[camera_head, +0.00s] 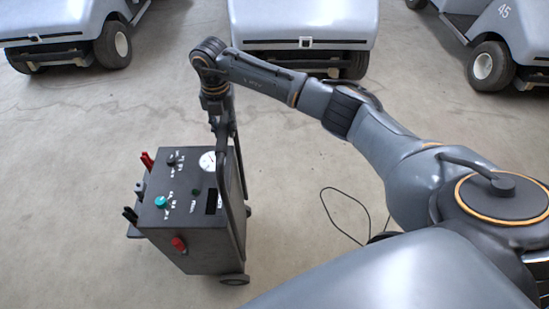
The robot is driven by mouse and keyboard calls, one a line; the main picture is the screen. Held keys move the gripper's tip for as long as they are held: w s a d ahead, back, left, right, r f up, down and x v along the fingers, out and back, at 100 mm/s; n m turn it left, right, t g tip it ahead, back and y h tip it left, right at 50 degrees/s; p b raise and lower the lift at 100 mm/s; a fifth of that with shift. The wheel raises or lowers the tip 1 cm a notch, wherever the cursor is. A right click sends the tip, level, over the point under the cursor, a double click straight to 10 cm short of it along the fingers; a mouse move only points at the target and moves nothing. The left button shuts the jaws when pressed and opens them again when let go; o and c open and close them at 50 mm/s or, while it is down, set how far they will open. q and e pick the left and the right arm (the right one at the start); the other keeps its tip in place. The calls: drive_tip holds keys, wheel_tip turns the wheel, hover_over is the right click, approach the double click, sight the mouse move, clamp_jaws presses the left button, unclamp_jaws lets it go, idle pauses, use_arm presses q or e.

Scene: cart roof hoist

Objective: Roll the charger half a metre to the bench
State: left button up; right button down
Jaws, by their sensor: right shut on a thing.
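The charger (205,240) is a dark grey box on wheels, standing upright on the floor left of centre. Its top panel carries a white round gauge, a green knob and dark switches. Red and black clamps hang at its left side, and a red part sits on its front. My right gripper (218,118) is above the charger's back edge, shut on the upper part of its handle (238,165). The arm and wrist partly cover the handle top. My left gripper is not in view. No bench shows.
Grey carts stand along the back: one at the left (55,25), one in the middle (305,20) and one marked 45 at the right (515,35). A thin black cable (340,228) loops on the floor right of the charger. The concrete floor left of the charger is clear.

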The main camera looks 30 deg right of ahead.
drive_tip(key=w+a, duration=0.1)
drive_tip(key=w+a+b, duration=0.1)
drive_tip(key=a, duration=0.1)
drive_tip(key=w+a+b, duration=0.1)
drive_tip(key=shift+a, duration=0.3)
drive_tip(key=shift+b, duration=0.3)
drive_tip(key=w+a+b, duration=0.5)
drive_tip(key=a+b, duration=0.2)
drive_tip(key=a, duration=0.1)
drive_tip(key=shift+a, duration=0.3)
idle(0.4)
drive_tip(key=shift+d, duration=0.1)
